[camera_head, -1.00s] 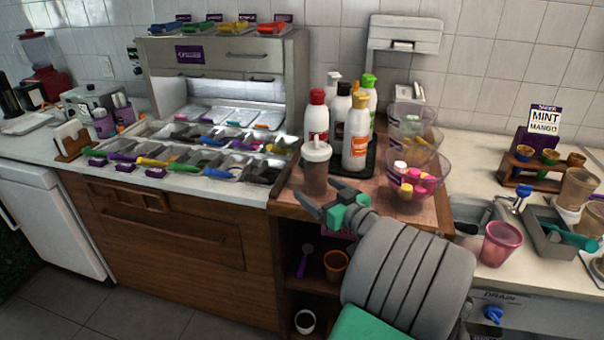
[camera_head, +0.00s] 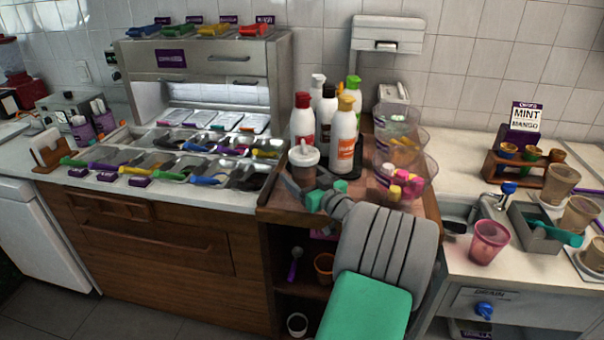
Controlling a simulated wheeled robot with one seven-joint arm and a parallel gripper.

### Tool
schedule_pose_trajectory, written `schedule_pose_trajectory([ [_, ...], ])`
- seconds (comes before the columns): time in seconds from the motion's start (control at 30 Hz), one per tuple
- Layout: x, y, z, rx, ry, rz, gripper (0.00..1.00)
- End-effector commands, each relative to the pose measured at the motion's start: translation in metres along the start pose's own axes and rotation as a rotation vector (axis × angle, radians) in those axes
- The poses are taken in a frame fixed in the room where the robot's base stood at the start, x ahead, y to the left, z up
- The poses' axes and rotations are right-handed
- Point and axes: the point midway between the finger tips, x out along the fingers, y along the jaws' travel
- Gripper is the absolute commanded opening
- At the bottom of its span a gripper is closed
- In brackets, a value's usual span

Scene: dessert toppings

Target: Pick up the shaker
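The shaker (camera_head: 305,171) has a brownish see-through body and a white lid. It stands upright at the front left of the wooden counter section, in front of the sauce bottles. My gripper (camera_head: 306,181) is low at the shaker, with its fingers spread to either side of the body. The left finger shows beside the shaker's left side; the right finger is harder to make out. The fingers look open, and I cannot see whether they touch the shaker. The gripper's teal parts hide some of the shaker's base.
Several sauce bottles (camera_head: 343,135) stand on a dark tray just behind the shaker. Clear bowls (camera_head: 417,174) with pink and yellow pieces are close on the right. Topping bins (camera_head: 170,158) lie to the left. A pink cup (camera_head: 489,242) stands by the sink on the right.

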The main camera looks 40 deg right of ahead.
Motion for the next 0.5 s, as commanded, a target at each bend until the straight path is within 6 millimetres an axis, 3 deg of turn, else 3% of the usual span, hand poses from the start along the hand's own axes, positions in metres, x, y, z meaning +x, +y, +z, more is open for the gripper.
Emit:
schedule_pose_trajectory([
  [0.5,-0.0001,-0.0005,0.0000,0.000,0.000,-0.001,0.36],
])
